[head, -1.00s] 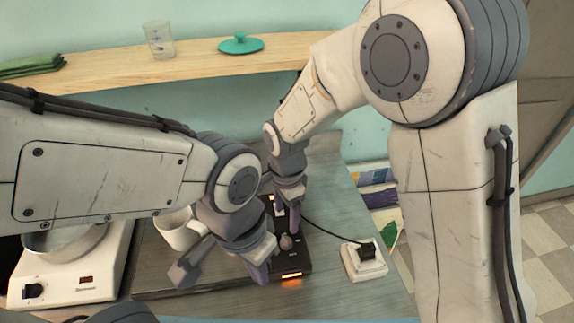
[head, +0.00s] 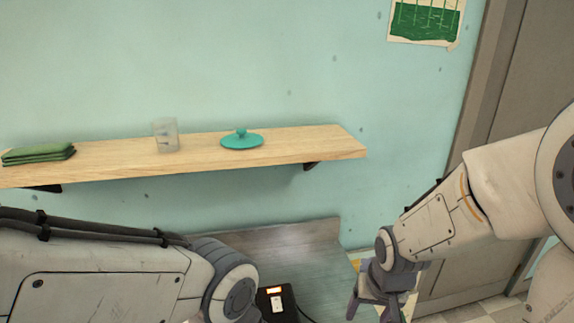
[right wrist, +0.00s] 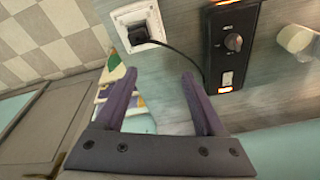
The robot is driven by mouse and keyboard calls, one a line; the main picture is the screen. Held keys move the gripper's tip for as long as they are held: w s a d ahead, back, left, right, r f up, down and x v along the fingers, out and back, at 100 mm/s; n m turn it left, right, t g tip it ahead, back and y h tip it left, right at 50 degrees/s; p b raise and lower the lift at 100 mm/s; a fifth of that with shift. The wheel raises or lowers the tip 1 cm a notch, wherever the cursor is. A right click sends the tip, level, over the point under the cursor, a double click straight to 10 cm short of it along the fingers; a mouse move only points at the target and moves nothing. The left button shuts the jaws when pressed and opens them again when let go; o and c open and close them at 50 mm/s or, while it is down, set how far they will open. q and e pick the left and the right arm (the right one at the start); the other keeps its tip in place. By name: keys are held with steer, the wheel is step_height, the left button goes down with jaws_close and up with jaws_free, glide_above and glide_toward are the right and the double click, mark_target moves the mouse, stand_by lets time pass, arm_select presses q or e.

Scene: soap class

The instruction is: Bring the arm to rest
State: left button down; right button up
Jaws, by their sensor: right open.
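My right gripper (head: 374,312) is open and empty at the lower right of the head view, right of the table. In the right wrist view, its two purple-grey fingers (right wrist: 157,80) stand apart with nothing between them, clear of the black control box. The left arm's forearm and wrist show at the lower left of the head view; its gripper is below the picture's edge.
The black control box (right wrist: 234,45) has a knob and an orange light. A black plug sits in a white socket (right wrist: 138,27). The wooden shelf (head: 310,145) holds a glass (head: 166,136), teal lid (head: 241,141) and green cloths (head: 38,154). A door stands right.

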steer(key=s+a+r+n+g, duration=0.1)
steer(key=s+a+r+n, duration=0.2)
steer(key=s, duration=0.4)
steer(key=s+a+r+n+g, duration=0.1)
steer(key=s+a+r+n, duration=0.2)
steer(key=s+a+n, duration=0.3)
steer(key=shift+s+a+y, duration=0.4)
steer(key=shift+s+a, duration=0.65)
steer(key=shift+a, duration=0.2)
